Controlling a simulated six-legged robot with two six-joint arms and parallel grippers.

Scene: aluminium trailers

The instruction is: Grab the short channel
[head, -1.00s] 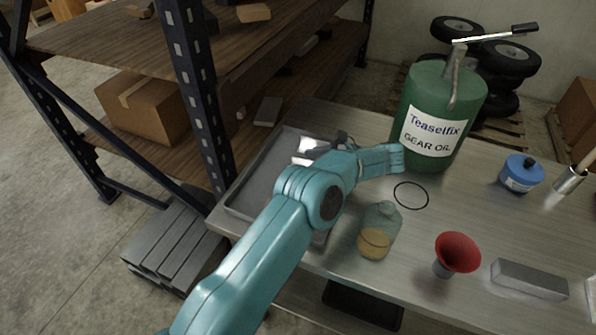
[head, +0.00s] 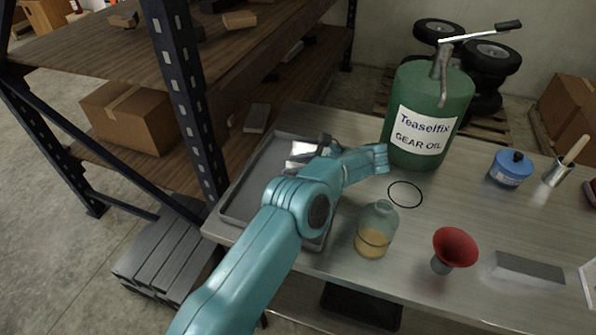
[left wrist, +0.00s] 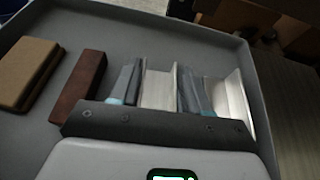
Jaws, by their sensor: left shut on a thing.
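My left gripper (left wrist: 160,88) reaches into a grey tray (left wrist: 25,145) and is shut on a short pale metal channel (left wrist: 158,86), which sits between its two fingers. A second pale metal piece with an upright flange (left wrist: 232,100) lies just right of the fingers, inside the tray. In the head view my left gripper (head: 326,148) is over the far part of the tray (head: 240,188), partly hidden by my wrist. A shiny metal piece (head: 302,151) shows beside it. My right gripper is in neither view.
The tray also holds a reddish-brown bar (left wrist: 80,85) and a tan block (left wrist: 27,70). On the bench stand a green gear oil can (head: 428,110), a glass jar (head: 377,230), a red funnel (head: 455,248), a grey bar (head: 527,270) and a blue tin (head: 510,168). A shelf post (head: 185,90) rises left.

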